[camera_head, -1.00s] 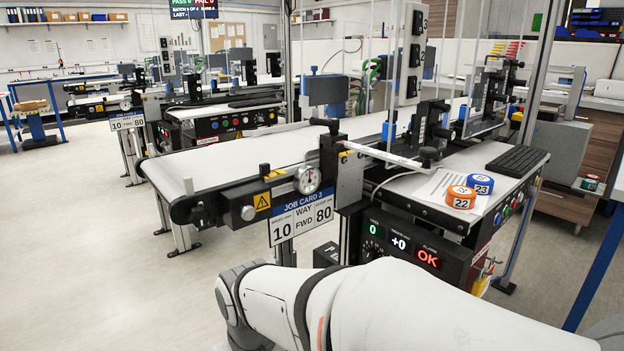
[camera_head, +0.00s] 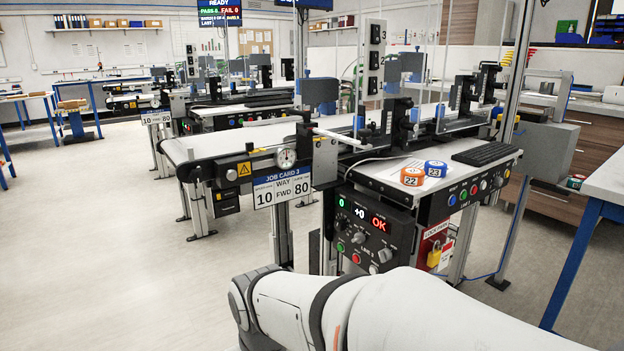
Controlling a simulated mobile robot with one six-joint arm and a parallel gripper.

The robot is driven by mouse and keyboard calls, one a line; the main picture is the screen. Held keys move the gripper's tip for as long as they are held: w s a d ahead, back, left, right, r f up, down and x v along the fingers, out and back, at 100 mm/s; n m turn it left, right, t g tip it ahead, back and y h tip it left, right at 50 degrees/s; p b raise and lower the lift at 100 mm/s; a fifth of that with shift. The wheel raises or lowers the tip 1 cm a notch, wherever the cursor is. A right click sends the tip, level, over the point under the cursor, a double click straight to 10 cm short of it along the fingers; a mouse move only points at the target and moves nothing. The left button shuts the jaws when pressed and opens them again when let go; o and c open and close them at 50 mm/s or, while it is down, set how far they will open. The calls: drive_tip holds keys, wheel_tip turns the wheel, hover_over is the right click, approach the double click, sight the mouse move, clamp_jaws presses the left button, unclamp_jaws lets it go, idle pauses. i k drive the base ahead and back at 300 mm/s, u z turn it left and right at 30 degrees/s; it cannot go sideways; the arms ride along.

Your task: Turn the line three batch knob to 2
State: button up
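A dark control panel (camera_head: 366,230) hangs under the near conveyor's right part. It has lit readouts (camera_head: 360,212) showing green 0, white +0 and red OK. Below them are several knobs and buttons, including a grey knob (camera_head: 385,255), another knob (camera_head: 359,238) and a red button (camera_head: 356,258). The label looks like LINE 3. The other lettering and the knob pointers are too small to read, so I cannot tell which knob is the batch knob or its setting. My white arm crosses the bottom foreground below the panel. My gripper is out of view.
The near conveyor (camera_head: 240,145) carries a job card (camera_head: 282,188) reading 10, FWD, 80. An orange roll (camera_head: 412,177) and a blue roll (camera_head: 435,169) lie on the shelf above. A yellow padlock (camera_head: 433,256) hangs right of the panel. The floor at left is clear.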

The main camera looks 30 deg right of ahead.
sight(498, 181)
drive_tip(key=u, duration=0.15)
drive_tip(key=k, duration=0.2)
drive_tip(key=z, duration=1.95)
drive_tip(key=i, duration=1)
drive_tip(key=z, duration=0.05)
